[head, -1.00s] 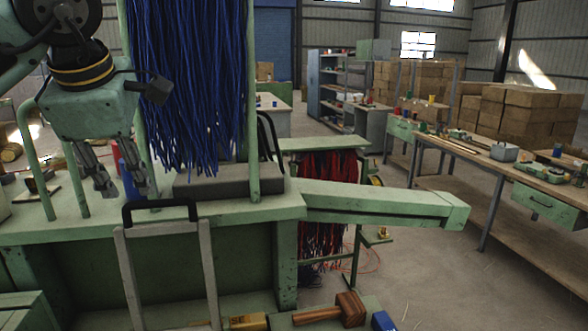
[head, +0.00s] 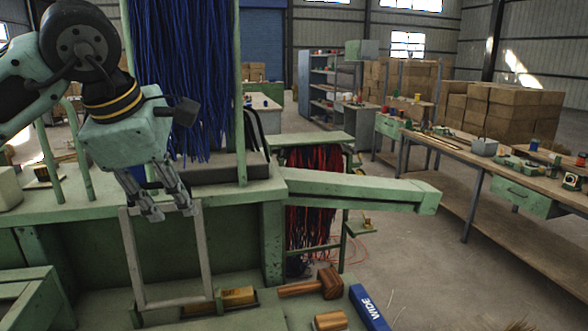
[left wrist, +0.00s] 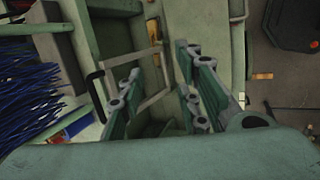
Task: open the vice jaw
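A grey two-bar frame (head: 207,250) with a crossbar stands at the front of the green bench; it looks like the vice jaw's lever. Its black grip shows in the left wrist view (left wrist: 94,90), left of the near finger; the head view hides it behind my fingers. My left gripper (head: 170,211) points down at the frame's top end. Its fingers are apart, and the left wrist view (left wrist: 158,88) shows them open with frame bars between and beyond them. I cannot tell if they touch it. My right gripper is out of view.
Blue bristles (head: 185,75) hang behind my left gripper. A green beam (head: 355,188) juts right from the bench. A wooden mallet (head: 318,283), a blue WIDE box (head: 368,308) and a yellow block (head: 236,297) lie on the lower shelf. A workbench (head: 480,150) stands right.

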